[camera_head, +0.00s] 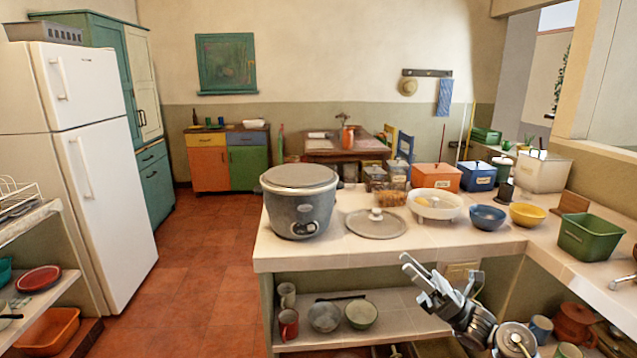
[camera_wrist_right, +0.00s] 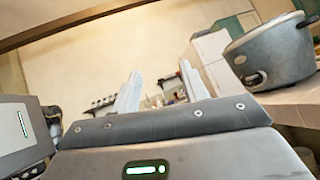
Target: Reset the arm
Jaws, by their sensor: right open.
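My right gripper (camera_head: 426,279) is in front of the tiled counter, at the lower right of the head view. Its two fingers are apart and nothing is between them. In the right wrist view the open fingers (camera_wrist_right: 160,92) point up past the counter edge toward the far wall. A grey rice cooker (camera_head: 301,205) stands on the counter's left end, to the left of and beyond my right gripper; it also shows at the upper right of the right wrist view (camera_wrist_right: 270,52). My left gripper is not in view.
The shelf below (camera_head: 385,332) holds mugs and bowls near my right arm. The floor at left (camera_head: 200,270) is clear.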

